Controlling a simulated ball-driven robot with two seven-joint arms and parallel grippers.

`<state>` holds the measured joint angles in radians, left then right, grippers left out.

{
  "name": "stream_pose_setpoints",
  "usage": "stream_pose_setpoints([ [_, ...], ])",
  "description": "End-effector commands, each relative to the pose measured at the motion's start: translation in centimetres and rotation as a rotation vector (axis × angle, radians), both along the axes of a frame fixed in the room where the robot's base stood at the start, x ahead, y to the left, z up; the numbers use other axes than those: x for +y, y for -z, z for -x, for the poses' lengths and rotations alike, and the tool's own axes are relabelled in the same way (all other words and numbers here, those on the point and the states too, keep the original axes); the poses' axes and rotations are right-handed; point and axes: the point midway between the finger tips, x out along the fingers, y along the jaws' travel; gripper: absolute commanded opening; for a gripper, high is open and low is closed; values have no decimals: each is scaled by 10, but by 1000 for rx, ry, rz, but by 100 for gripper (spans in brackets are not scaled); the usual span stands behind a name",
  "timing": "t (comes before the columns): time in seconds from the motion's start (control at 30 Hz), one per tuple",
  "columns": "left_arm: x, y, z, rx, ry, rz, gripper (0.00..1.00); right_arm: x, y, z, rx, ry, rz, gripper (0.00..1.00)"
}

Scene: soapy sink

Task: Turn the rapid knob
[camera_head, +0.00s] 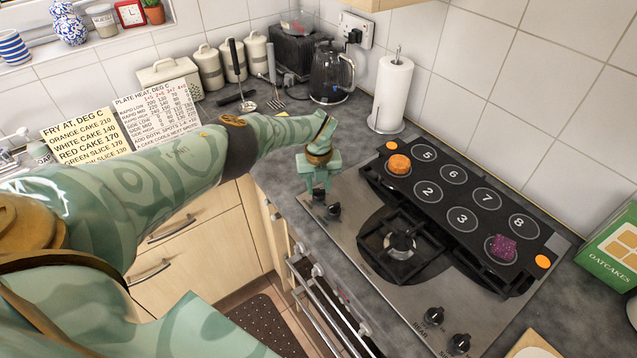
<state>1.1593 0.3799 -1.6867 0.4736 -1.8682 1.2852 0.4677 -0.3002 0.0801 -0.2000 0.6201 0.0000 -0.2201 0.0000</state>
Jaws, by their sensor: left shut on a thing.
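The steel hob (350,262) has two black knobs near its left front corner and two more near its right front. My left gripper (318,191) points down at the left front corner, shut on a black knob that its fingers mostly hide. A second black knob (333,210) sits just beside the fingers, toward the front. I cannot tell from the lettering which knob is the rapid one. My right gripper is not in view.
A black plate board (462,195) with numbered circles carries an orange cake (399,164) and a purple cake (501,248). An open burner (400,244) is in front. A paper roll (392,92) and kettle (331,75) stand behind. An oatcakes box (617,251) is at right.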

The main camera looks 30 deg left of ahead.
Motion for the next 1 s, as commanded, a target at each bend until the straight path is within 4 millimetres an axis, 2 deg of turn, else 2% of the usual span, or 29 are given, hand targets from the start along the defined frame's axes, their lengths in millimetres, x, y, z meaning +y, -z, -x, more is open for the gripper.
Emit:
stream_pose_setpoints([
  [0.2,1,-2,-1,-3,-185,-1,9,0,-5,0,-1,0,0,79],
  [0.5,1,-1,-1,-3,-369,-1,9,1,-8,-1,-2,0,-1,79],
  [1.0,0,-1,-1,-3,-456,0,9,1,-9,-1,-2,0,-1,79],
])
